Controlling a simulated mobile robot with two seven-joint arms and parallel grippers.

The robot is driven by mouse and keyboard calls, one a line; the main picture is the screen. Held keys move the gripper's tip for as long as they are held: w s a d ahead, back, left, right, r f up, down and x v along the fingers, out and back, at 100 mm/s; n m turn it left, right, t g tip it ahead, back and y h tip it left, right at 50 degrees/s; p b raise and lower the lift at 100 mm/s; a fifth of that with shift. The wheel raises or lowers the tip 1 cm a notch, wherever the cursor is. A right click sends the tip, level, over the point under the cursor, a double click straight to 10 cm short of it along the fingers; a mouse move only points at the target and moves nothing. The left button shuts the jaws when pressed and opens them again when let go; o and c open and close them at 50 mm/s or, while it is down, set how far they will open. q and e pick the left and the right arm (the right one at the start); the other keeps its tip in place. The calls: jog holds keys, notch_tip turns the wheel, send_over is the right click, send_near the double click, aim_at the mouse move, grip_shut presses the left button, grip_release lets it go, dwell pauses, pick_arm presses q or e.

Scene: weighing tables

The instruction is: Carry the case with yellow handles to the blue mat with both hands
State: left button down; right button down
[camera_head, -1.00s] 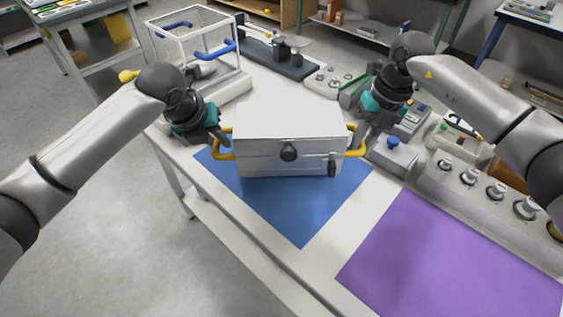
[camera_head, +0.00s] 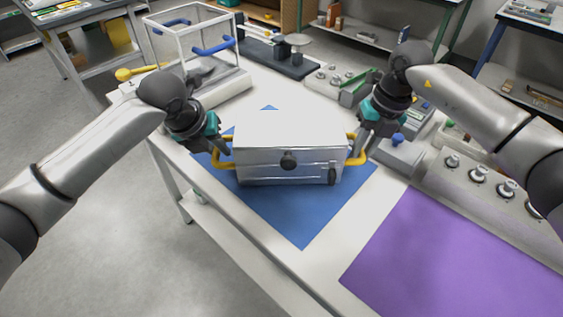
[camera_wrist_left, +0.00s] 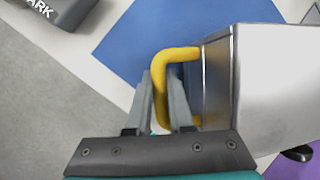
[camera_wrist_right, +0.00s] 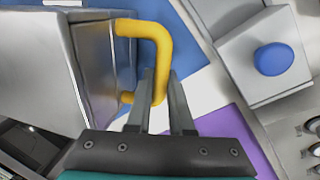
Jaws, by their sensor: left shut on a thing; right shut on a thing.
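The silver case (camera_head: 262,165) with a white top and yellow handles is over the blue mat (camera_head: 300,220). I cannot tell whether it rests on the mat or hangs just above it. My left gripper (camera_head: 216,150) is shut on the left yellow handle, and the left wrist view shows that handle (camera_wrist_left: 162,85) between its fingers. My right gripper (camera_head: 364,142) is shut on the right yellow handle, which shows between its fingers in the right wrist view (camera_wrist_right: 160,60). The case looks about level. Part of the mat is hidden beneath and behind it.
A purple mat (camera_head: 450,255) lies bare at the front right. A device with a blue knob (camera_head: 397,140) stands close to my right gripper. A clear box with blue handles (camera_head: 200,50) stands at the back left.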

pick_arm(q)
jog(key=shift+f, duration=0.2)
pick_arm(e)
jog(key=shift+f, duration=0.2)
pick_arm(q)
jog(key=c, duration=1.3)
grip_release()
jog(key=shift+a+f, duration=0.1)
jog(key=shift+f, duration=0.1)
pick_arm(e)
jog(key=c, duration=1.3)
grip_release()
jog(key=shift+d+f, duration=0.1)
jog(key=shift+f, duration=0.05)
pick_arm(q)
jog(key=o, duration=0.5)
jog(key=shift+r, duration=0.15)
pick_arm(e)
jog(key=o, duration=0.5)
jog(key=shift+r, duration=0.2)
pick_arm(q)
jog(key=v, duration=1.2)
pick_arm(e)
notch_tip(320, 180, up, 12)
jog(key=d, duration=0.2)
jog(key=shift+f, duration=0.2)
jog(key=shift+w+d, duration=0.1)
